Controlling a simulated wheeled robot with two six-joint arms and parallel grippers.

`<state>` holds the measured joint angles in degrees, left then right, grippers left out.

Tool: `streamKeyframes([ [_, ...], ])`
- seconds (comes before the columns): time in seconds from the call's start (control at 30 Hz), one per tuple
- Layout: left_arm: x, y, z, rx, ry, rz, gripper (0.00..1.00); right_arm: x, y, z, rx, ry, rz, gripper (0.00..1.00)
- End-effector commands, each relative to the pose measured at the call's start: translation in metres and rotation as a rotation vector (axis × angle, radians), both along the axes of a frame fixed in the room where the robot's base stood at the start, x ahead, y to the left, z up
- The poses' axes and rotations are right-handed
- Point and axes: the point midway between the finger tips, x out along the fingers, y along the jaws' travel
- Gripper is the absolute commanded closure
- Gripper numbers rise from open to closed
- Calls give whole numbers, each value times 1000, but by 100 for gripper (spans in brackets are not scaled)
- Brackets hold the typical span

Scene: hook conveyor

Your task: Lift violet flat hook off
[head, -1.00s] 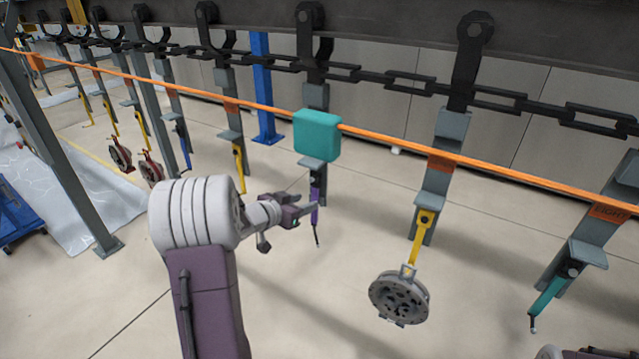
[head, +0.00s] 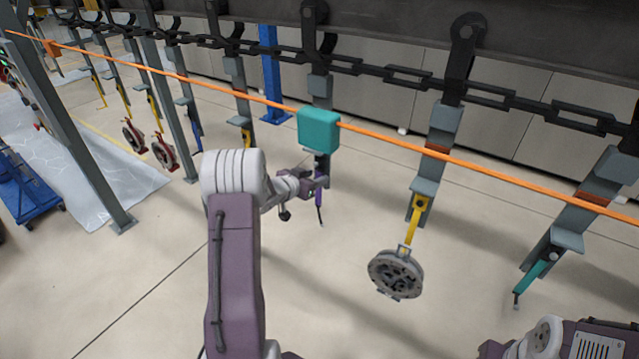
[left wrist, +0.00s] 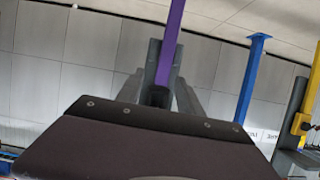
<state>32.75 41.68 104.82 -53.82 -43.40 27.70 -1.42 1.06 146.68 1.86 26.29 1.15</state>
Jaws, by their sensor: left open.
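The violet flat hook (head: 319,201) hangs from a grey carrier under the teal block (head: 318,130) in the head view. Its upper part is hidden by my left gripper (head: 323,182). The gripper is open and sits level with the upper part of the hook. In the left wrist view the violet hook (left wrist: 172,40) runs as a narrow upright strip above the dark gripper body, with grey carrier parts behind it. I cannot tell whether the fingers touch the hook. My right gripper is not seen; only part of my right arm shows at the lower right.
A yellow hook (head: 413,222) with a round metal disc (head: 396,274) hangs to the right, and a teal hook (head: 532,277) hangs farther right. An orange rail (head: 450,157) crosses in front of the carriers. Several hooks hang at the left. The floor below is clear.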

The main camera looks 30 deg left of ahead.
Motion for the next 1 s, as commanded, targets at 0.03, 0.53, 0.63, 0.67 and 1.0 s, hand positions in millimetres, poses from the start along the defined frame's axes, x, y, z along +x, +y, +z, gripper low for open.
streamKeyframes([
  [0.03, 4, -1, -1, 0, 1, -1, 56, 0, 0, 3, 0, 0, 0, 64],
  [0.53, 6, 0, -3, 0, 0, 1, 100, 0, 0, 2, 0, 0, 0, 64],
  [0.63, 6, -1, -3, 0, 0, 1, 100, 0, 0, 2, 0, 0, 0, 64],
  [0.67, 6, 0, -3, 0, -1, 1, 100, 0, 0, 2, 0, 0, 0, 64],
  [1.0, 6, 0, -3, 0, 0, 1, 100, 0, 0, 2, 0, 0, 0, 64],
])
